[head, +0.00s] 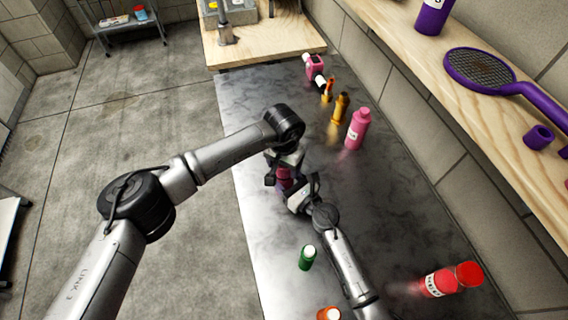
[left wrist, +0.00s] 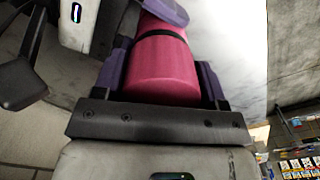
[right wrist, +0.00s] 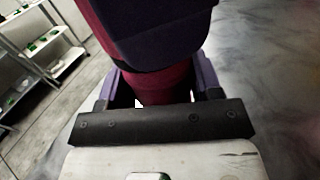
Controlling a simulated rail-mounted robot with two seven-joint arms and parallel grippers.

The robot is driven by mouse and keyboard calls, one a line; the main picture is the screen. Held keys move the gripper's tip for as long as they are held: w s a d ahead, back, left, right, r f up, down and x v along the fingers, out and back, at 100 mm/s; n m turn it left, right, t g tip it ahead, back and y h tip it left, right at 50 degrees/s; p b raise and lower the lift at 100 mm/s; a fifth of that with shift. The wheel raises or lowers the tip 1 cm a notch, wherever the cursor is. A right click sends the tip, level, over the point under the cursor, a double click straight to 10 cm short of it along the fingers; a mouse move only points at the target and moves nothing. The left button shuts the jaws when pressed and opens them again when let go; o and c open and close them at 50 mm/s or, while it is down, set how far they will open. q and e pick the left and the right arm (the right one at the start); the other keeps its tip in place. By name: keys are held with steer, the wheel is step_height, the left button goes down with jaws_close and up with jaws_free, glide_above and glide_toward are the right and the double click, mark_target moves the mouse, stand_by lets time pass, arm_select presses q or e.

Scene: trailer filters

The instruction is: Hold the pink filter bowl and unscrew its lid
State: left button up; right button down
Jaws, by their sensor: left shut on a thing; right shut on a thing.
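The pink filter bowl (head: 284,174) is between my two grippers over the dark metal bench, mostly hidden by them in the head view. My left gripper (head: 281,166) is shut on it from above; the left wrist view shows a smooth pink cylinder (left wrist: 163,72) between the fingers, with a dark band around it farther out. My right gripper (head: 291,192) is shut on the other end of the same piece; the right wrist view shows pink (right wrist: 162,85) between its fingers. A dark purple finger crosses in front there. I cannot tell which end is the lid.
A pink bottle (head: 357,128), gold bottles (head: 340,107) and a pink device (head: 315,68) stand farther back. A wooden shelf (head: 480,105) with purple tools runs along the right wall.

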arm_select(q)
steer(key=n, duration=0.7)
steer(key=shift+a, duration=0.1)
steer(key=n, duration=3.4)
steer(key=shift+r, duration=0.1)
steer(key=n, duration=1.3)
steer(key=shift+r, duration=0.35)
steer(key=shift+r, duration=0.75)
